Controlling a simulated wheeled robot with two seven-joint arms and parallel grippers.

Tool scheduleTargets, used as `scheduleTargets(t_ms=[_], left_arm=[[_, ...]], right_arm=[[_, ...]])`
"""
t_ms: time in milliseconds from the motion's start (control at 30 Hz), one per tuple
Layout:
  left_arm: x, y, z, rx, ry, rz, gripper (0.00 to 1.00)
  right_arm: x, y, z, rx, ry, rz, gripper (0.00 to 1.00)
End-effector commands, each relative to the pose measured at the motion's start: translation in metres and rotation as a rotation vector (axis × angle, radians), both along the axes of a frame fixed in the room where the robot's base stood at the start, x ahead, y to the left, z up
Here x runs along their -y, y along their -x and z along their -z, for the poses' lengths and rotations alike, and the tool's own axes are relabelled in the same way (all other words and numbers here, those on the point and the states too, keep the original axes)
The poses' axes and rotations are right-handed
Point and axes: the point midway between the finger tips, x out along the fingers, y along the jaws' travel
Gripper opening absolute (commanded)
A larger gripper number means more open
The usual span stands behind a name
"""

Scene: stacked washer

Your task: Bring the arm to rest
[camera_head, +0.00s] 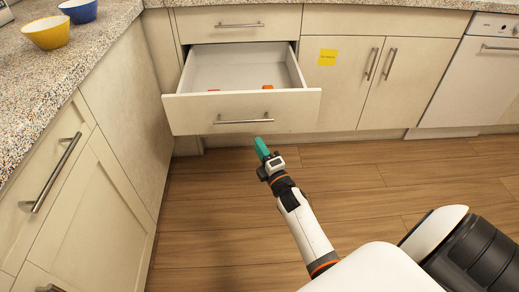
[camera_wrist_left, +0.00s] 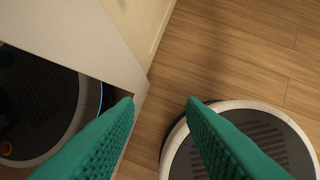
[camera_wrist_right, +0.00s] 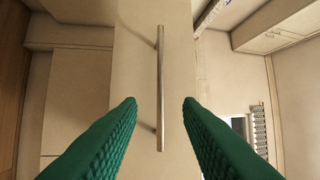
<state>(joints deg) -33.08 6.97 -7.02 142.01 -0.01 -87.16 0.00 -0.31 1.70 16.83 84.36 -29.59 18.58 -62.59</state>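My right gripper (camera_head: 262,149) is just below and in front of the open drawer (camera_head: 190,114) in the head view, at the end of my white arm. In the right wrist view its green fingers (camera_wrist_right: 160,104) are apart, with nothing held. A metal bar handle (camera_wrist_right: 161,88) shows beyond the gap between them, apart from the fingers. My left gripper is out of the head view. In the left wrist view its green fingers (camera_wrist_left: 162,102) are apart and empty above the wooden floor (camera_wrist_left: 225,50).
The drawer stands pulled out, with small orange-red items (camera_head: 267,87) inside. Yellow (camera_head: 47,32) and blue (camera_head: 79,10) bowls stand on the left counter (camera_head: 40,85). A yellow note (camera_head: 327,57) is on a closed cabinet. The wooden floor (camera_head: 220,215) is clear.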

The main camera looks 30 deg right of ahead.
Motion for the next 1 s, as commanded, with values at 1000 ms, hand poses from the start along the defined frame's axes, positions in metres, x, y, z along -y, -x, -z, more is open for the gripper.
scheduleTargets(t_ms=[1000], left_arm=[[0.001,0.000,0.000,-0.001,0.002,0.000,0.36]], right_arm=[[-0.084,0.162,0.050,-0.656,-1.114,0.349,0.32]])
